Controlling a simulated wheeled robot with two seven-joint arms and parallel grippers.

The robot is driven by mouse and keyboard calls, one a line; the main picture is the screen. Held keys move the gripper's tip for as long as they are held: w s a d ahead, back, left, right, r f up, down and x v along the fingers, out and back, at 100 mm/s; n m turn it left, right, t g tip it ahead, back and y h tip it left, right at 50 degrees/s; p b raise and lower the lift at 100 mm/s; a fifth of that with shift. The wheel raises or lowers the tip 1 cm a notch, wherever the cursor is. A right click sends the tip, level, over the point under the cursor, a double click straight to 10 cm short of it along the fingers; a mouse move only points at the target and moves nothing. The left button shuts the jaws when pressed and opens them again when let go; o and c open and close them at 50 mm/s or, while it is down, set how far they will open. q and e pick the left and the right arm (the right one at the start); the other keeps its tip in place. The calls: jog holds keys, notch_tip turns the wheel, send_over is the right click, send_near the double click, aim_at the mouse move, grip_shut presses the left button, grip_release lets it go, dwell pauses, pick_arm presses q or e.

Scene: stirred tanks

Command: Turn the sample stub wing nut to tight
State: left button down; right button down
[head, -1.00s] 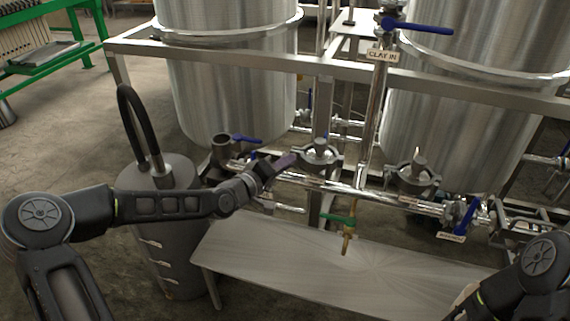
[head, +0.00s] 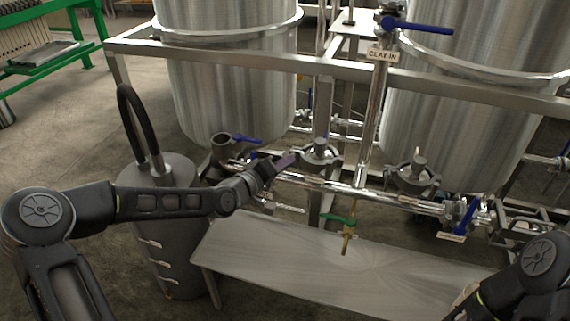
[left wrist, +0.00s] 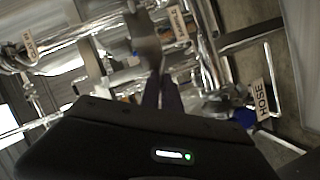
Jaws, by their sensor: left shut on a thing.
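The sample stub (head: 321,144) is the middle of several short metal stubs on the low pipe line, with a clamp around it in the head view. My left gripper (head: 291,159) reaches to the left side of this clamp, and its fingers are shut. In the left wrist view the two dark fingers (left wrist: 162,92) close together at a blurred metal part (left wrist: 145,40), just left of the SAMPLE tag (left wrist: 179,24). The wing nut itself is too small and covered to make out between the fingertips. My right gripper is outside the views; only part of its arm shows at lower right.
A second clamped stub (head: 412,168) stands to the right, and an open stub (head: 221,146) with a blue lever is to the left. A green-handled tap (head: 345,221) hangs over the steel bench (head: 290,258). A HOSE tag (left wrist: 262,99) shows in the wrist view.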

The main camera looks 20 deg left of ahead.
pick_arm(q)
jog(key=m+y, duration=0.1)
jog(key=m, duration=0.1)
jog(key=m+y, duration=0.2)
jog(key=m, duration=0.1)
jog(key=d+m+g+y, duration=0.1)
jog(key=m+y, duration=0.1)
jog(key=m, duration=0.1)
jog(key=shift+r+p, duration=0.3)
dwell(0.3)
jog(key=shift+f, duration=0.1)
dwell(0.3)
jog(key=c, duration=1.6)
grip_release()
